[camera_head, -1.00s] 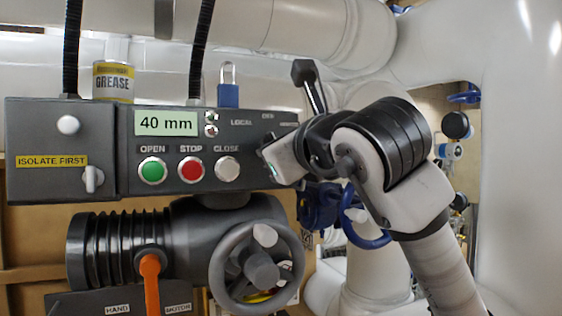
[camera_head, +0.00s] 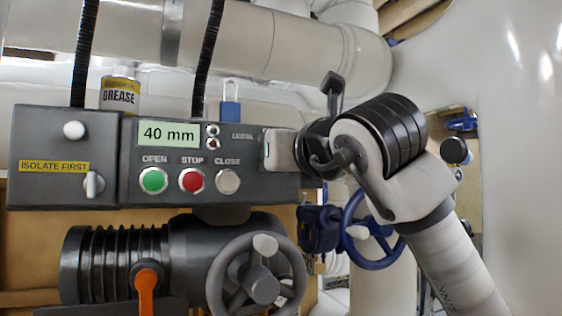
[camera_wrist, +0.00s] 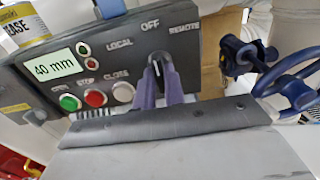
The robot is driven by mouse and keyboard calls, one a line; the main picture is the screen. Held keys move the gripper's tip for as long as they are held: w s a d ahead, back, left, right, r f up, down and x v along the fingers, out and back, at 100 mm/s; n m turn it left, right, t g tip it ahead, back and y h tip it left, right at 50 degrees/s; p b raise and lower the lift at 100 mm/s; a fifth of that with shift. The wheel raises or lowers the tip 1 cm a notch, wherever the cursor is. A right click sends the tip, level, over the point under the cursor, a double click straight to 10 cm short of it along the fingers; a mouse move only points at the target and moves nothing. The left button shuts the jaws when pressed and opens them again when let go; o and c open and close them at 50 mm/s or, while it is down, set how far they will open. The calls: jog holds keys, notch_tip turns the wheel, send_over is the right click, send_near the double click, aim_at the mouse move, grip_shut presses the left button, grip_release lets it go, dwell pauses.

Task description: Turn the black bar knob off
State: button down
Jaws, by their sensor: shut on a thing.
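The black bar knob (camera_wrist: 158,62) is on the grey control panel, below the labels LOCAL, OFF and REMOTE in the wrist view. My gripper (camera_wrist: 160,82) has its two purple fingers on either side of the knob and is shut on it. The knob's pale line points roughly up towards OFF, though the fingers partly cover the bar. In the head view my gripper (camera_head: 280,150) is against the right end of the panel (camera_head: 240,188) and hides the knob.
Green (camera_head: 153,180), red (camera_head: 191,181) and pale (camera_head: 228,181) buttons sit left of my gripper. A blue padlock (camera_head: 230,112) stands above the panel. A grey handwheel (camera_head: 215,270) is below, and a blue handwheel (camera_head: 375,262) is behind my arm.

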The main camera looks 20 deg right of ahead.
jog(key=c, duration=1.5)
grip_release()
jog(key=s+b, duration=0.1)
jog(key=s, duration=0.3)
jog(key=s+b, duration=0.1)
jog(key=s, duration=0.4)
jog(key=s+b, duration=0.2)
jog(key=s, duration=0.2)
jog(key=shift+s+d, duration=0.25)
jog(key=shift+s, duration=0.15)
jog(key=shift+s, duration=0.1)
